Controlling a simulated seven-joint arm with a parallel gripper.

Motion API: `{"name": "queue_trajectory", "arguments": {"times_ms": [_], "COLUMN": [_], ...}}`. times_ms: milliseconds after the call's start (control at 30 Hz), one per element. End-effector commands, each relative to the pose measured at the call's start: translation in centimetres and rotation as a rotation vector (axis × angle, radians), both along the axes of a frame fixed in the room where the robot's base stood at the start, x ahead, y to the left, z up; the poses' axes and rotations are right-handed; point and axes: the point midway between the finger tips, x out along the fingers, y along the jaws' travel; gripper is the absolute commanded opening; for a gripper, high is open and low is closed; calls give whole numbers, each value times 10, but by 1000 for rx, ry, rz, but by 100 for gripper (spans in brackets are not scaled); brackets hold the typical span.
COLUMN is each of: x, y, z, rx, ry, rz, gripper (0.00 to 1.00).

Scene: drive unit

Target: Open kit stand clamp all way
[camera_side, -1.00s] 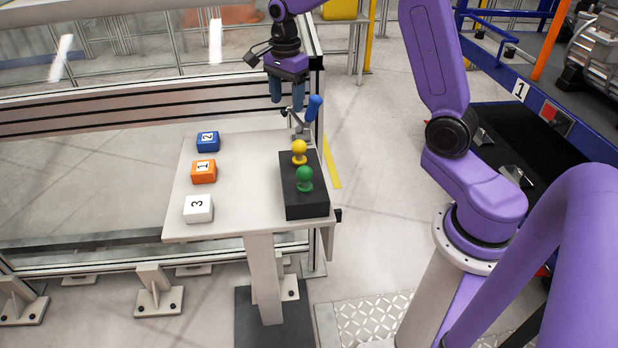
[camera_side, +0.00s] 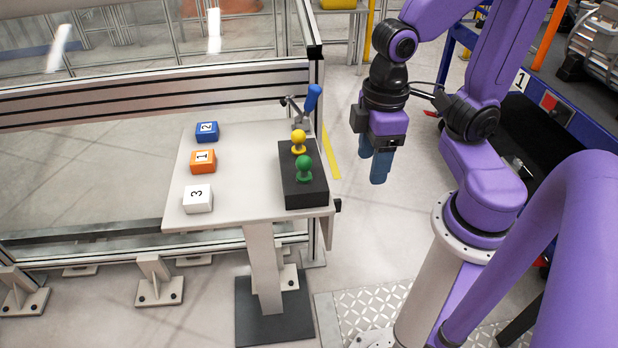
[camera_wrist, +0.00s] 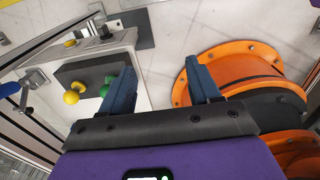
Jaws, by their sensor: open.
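The kit stand (camera_side: 235,195) is a pale table on a post. Its clamp (camera_side: 301,110) sits at the back right corner, with a blue handle (camera_side: 312,97) pointing up and a metal arm reaching left. In the wrist view the blue handle (camera_wrist: 9,89) shows at the left edge. My gripper (camera_side: 378,168) is to the right of the stand, apart from the clamp, pointing down. In the wrist view its two blue fingers (camera_wrist: 163,88) are spread with nothing between them.
A black block (camera_side: 304,190) on the stand carries a yellow knob (camera_side: 299,142) and a green knob (camera_side: 304,170). Blue (camera_side: 207,132), orange (camera_side: 203,162) and white (camera_side: 198,199) numbered blocks stand at left. Orange round parts (camera_wrist: 240,75) show beneath my gripper in the wrist view.

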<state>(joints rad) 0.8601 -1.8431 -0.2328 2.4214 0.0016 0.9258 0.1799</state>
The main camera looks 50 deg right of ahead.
Motion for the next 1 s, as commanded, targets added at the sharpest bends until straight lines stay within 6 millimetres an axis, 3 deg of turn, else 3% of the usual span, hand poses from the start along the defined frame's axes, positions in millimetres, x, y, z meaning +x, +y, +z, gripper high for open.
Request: {"name": "queue_trajectory", "arguments": {"times_ms": [100, 200, 500, 567, 700, 867, 1000], "x": [-21, -30, -34, -33, -25, 5, 47], "y": [-6, -9, -11, -11, -7, 3, 12], "z": [-3, -5, -6, -6, -4, 4, 14], "rx": [1, 1, 1, 1, -8, -38, -78], "ry": [-5, -6, -6, -6, -9, -25, -50], "rz": [178, 263, 299, 298, 263, 131, -42], "gripper": [62, 62, 62, 45, 0, 0, 0]}}
